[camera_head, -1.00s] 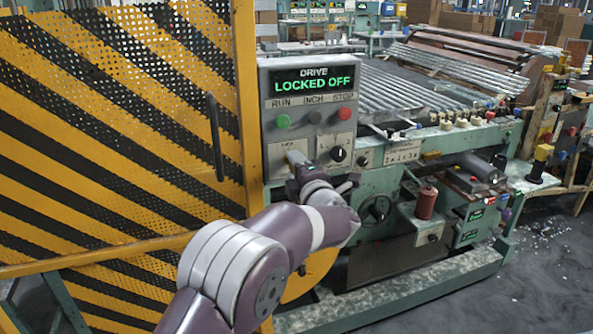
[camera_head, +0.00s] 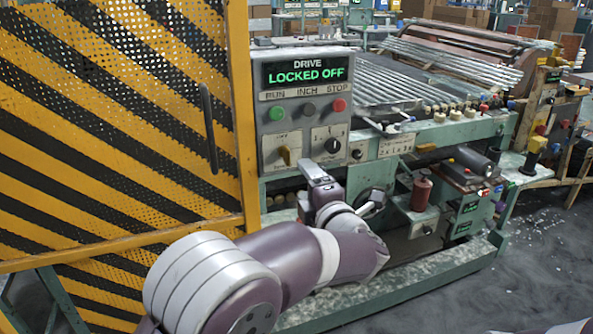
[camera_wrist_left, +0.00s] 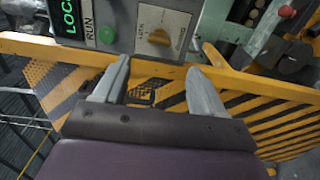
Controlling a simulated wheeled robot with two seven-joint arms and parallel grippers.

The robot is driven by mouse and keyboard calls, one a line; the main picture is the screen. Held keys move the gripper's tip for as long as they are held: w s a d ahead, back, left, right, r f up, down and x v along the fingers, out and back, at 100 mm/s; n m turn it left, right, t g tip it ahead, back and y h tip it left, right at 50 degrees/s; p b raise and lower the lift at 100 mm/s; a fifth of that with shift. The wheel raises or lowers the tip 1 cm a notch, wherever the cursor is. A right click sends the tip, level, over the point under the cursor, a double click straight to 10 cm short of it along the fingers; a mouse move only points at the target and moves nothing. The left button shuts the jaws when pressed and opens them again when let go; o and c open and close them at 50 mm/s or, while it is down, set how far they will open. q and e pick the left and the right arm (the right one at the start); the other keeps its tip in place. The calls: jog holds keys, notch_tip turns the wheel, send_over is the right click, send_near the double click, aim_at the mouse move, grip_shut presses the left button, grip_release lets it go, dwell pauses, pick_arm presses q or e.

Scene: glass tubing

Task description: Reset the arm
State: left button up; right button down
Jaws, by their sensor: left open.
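My left arm comes in from the bottom of the head view. Its gripper (camera_head: 316,174) is in front of the machine, just below the control panel (camera_head: 305,120), and touches nothing that I can see. In the left wrist view the two fingers (camera_wrist_left: 157,85) are spread apart with nothing between them. The panel's display reads "LOCKED OFF". A yellow rotary switch (camera_head: 284,155) sits at the panel's lower left, above the gripper; it also shows beyond the fingers in the left wrist view (camera_wrist_left: 158,37). My right gripper is out of view.
A yellow and black striped mesh guard (camera_head: 110,120) with a dark handle (camera_head: 208,130) stands left of the panel. A red spool (camera_head: 421,190) and the machine's green base rail (camera_head: 400,285) lie to the right. Grey floor (camera_head: 540,270) is open at far right.

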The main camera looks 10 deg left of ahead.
pick_arm(q)
jog(key=v, duration=0.2)
jog(key=shift+s+d, duration=0.15)
jog(key=shift+s, duration=0.1)
